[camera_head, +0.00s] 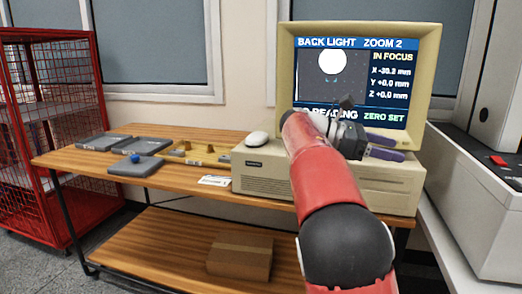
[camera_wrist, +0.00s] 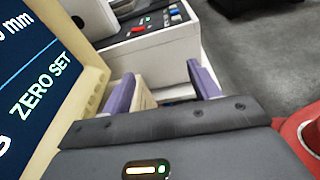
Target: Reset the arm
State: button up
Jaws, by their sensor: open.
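My gripper (camera_head: 388,147) is in front of the lower right of the beige monitor (camera_head: 434,70), at the end of my red arm. Its two purple fingers are apart with nothing between them. In the wrist view my gripper (camera_wrist: 163,85) also shows open, with the monitor's edge and its "ZERO SET" text close on the left. The monitor stands on a beige computer case (camera_head: 262,172). My arm hides part of the case and the lower screen. I cannot tell whether the fingers touch the monitor.
A red cage (camera_head: 65,130) stands left. A white machine (camera_head: 480,190) with a red button stands right.

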jog(key=s+d+f+m+t+y, duration=0.35)
jog(key=s+f+y, duration=0.35)
jog(key=s+f, duration=0.25)
jog(key=s+a+f+m+t+y, duration=0.5)
jog(key=s+a+f+m+y, duration=0.3)
jog(key=s+a+f+m, duration=0.3)
jog(key=s+a+f, duration=0.2)
jog(key=s+a, duration=0.2)
jog(key=s, duration=0.2)
jog(key=shift+s+a+f+t+y, duration=0.3)
jog(key=shift+s+t, duration=0.05)
jog(key=shift+s, duration=0.05)
